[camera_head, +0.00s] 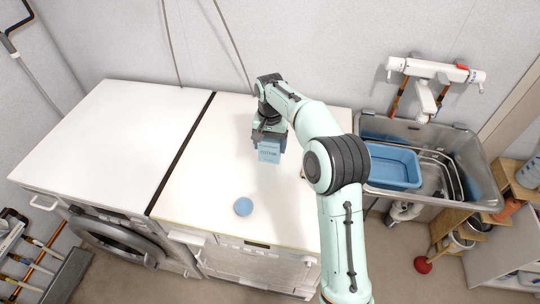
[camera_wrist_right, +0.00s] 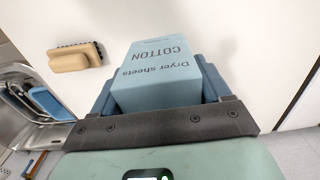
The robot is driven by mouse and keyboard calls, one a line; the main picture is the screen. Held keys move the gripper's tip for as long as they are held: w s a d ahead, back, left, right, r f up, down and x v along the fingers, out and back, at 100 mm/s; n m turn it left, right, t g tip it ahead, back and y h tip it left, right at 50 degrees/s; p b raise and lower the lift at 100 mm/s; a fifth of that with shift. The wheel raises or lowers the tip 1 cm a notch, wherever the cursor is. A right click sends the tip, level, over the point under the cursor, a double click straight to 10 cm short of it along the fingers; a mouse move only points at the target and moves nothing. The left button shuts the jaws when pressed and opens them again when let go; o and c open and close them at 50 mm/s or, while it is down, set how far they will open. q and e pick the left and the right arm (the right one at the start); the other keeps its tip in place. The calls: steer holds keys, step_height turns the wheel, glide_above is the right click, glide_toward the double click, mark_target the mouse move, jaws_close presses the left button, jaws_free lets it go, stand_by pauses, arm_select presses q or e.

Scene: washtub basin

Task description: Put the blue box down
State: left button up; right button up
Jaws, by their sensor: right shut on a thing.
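The blue box (camera_head: 269,154), printed "Dryer sheets COTTON", is over the right white machine top, towards its back. My right gripper (camera_head: 269,137) points down and is shut on it. In the right wrist view the box (camera_wrist_right: 158,78) sits between the two blue-grey fingers of the gripper (camera_wrist_right: 160,90). I cannot tell whether its underside touches the white top (camera_head: 195,190). My left gripper is not in view.
A wooden brush (camera_wrist_right: 75,57) lies beside the box in the wrist view. A metal sink (camera_head: 455,143) with a blue basin (camera_head: 393,166) stands right. The left top (camera_head: 105,135) is clear.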

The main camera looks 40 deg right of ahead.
mark_target(270, 155)
step_height(270, 155, down, 5)
steer(key=shift+f+b, duration=0.1)
steer(key=shift+b, duration=0.2)
steer(key=shift+f, duration=0.2)
steer(key=o, duration=1.1)
steer(key=shift+r, duration=0.1)
